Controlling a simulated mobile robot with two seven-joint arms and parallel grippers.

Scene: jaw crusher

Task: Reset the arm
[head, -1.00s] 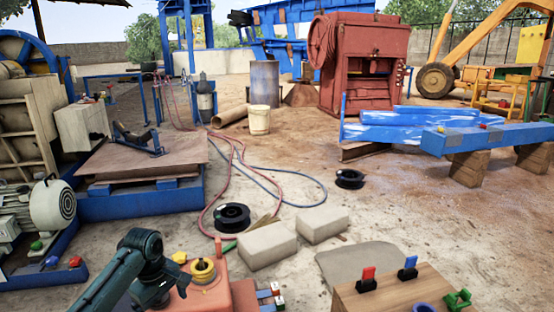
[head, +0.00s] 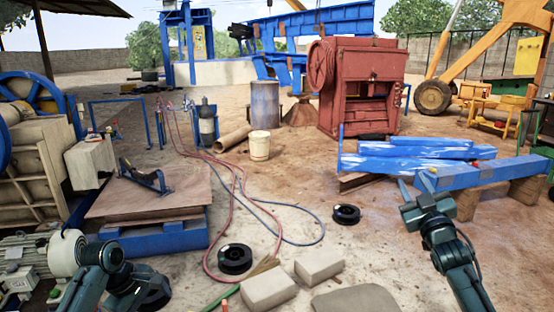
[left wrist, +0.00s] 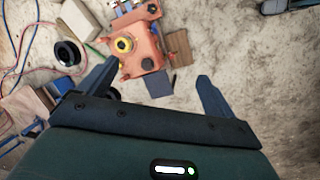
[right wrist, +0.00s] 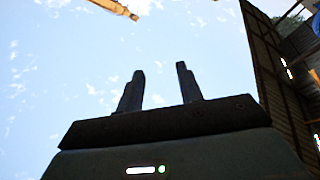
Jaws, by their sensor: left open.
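My right gripper (head: 413,183) is raised at the right of the head view, its fingers pointing up. In the right wrist view (right wrist: 160,82) its two fingers are apart with only sky between them. My left arm (head: 108,278) is folded low at the bottom left of the head view, and its fingers cannot be made out there. In the left wrist view my left gripper (left wrist: 156,72) is spread wide and empty.
Pale blocks (head: 268,289) and black reels (head: 235,259) lie on the ground ahead. A blue beam (head: 480,173) on wooden blocks stands behind my right gripper. A wooden-topped platform (head: 150,202) stands at left. The red jaw crusher (head: 362,85) is farther back. Hoses cross the open middle ground.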

